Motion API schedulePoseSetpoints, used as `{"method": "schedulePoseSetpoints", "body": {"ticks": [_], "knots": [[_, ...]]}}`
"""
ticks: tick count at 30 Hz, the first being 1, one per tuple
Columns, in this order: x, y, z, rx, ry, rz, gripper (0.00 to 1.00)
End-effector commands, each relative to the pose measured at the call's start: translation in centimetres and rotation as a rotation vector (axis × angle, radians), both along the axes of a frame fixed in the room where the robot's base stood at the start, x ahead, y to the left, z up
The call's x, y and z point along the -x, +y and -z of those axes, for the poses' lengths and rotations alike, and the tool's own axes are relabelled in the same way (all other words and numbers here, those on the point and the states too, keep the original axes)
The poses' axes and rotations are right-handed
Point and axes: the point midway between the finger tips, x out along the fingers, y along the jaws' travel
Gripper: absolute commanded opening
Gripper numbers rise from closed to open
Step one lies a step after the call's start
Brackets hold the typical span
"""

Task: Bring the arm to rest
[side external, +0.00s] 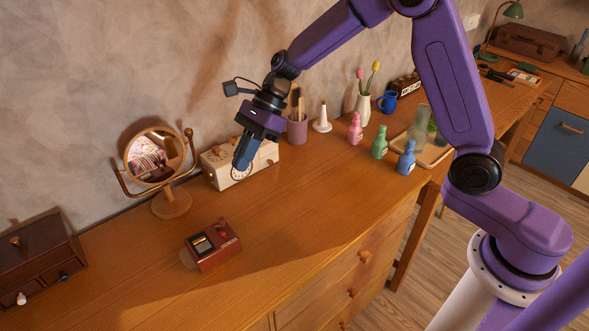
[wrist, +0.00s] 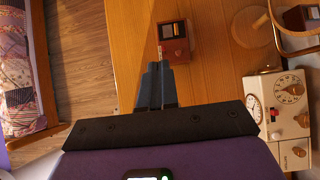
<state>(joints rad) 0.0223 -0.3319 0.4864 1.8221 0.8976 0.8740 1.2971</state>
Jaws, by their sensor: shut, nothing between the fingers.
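My purple arm reaches over the wooden dresser top from the right in the side external view. My gripper (side external: 240,164) hangs above the dresser, in front of the cream box with dials. Its blue fingers point down and are closed together with nothing between them. In the wrist view my gripper (wrist: 157,70) shows its two fingers side by side, shut. The fingertips are apart from the red box below.
A red box (side external: 213,245), round mirror (side external: 154,155), cream dial box (side external: 266,157) and small dark drawer chest (side external: 40,258) stand around the gripper. Several bottles, including a pink one (side external: 355,129), stand to the right. The dresser's front middle (side external: 310,220) is clear.

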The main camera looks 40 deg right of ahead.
Motion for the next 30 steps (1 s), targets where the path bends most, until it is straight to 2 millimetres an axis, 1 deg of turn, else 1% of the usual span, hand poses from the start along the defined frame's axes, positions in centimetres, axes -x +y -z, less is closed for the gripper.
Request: {"method": "schedulePoseSetpoints", "body": {"ticks": [2, 5, 8, 12, 14, 18, 23, 24, 30], "knots": [[0.4, 0.0, -0.1, 0.005, -0.010, -0.021, 0.00], [1.8, 0.0, -0.4, 0.022, -0.046, -0.107, 0.00], [4.3, -0.2, -0.9, 0.051, -0.115, -0.262, 0.00], [8.7, -1.1, -1.5, 0.093, -0.229, -0.534, 0.00], [10.5, -1.6, -1.8, 0.108, -0.278, -0.652, 0.00], [14.7, -3.3, -2.2, 0.137, -0.388, -0.928, 0.00], [19.1, -5.8, -2.5, 0.161, -0.511, -1.245, 0.00], [20.1, -6.4, -2.6, 0.165, -0.541, -1.326, 0.00], [24.9, -10.2, -2.7, 0.175, -0.686, -1.729, 0.00]]}}
